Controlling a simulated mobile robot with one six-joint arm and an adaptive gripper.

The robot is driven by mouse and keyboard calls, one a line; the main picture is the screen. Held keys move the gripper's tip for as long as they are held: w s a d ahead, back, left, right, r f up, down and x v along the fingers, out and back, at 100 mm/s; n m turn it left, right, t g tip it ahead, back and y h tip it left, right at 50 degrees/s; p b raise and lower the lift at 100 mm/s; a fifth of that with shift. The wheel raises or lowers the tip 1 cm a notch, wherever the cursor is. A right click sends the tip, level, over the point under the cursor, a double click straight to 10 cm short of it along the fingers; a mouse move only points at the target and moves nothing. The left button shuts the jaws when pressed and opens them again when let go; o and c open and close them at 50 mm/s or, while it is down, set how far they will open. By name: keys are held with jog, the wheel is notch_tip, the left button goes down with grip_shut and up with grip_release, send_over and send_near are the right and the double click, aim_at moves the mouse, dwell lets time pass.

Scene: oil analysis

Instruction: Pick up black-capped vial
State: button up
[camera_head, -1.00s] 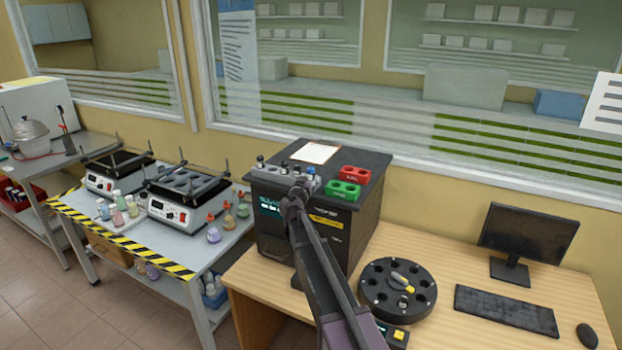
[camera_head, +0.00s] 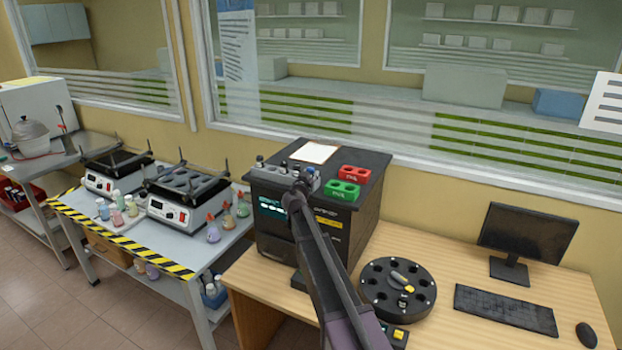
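A grey vial rack (camera_head: 272,172) stands on top of the black analyser, near its front left edge. Small vials stand upright in it: one with a dark top (camera_head: 260,161) at the left end, one near the middle (camera_head: 284,166), and one at the right end (camera_head: 311,172). Cap colours are too small to tell surely. My gripper (camera_head: 301,186) is at the right front part of the rack, close to the right-end vial. My arm hides part of the rack and the analyser front. The fingers are too small to show whether they are open or touching a vial.
A red block (camera_head: 354,174) and a green block (camera_head: 342,190) stand right of the rack, with a paper sheet (camera_head: 314,152) behind. A black round carousel (camera_head: 370,292) stands on the wooden desk, near the monitor (camera_head: 528,232) and keyboard (camera_head: 505,309). Shakers and bottles are left.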

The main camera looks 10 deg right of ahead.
aim_at(310, 168)
grip_shut()
jog(key=shift+r, duration=0.2)
notch_tip(310, 168, up, 4)
jog(key=p, duration=0.4)
jog(key=shift+f, duration=0.25)
jog(key=s+r+p, duration=0.1)
jog(key=s, duration=1.5)
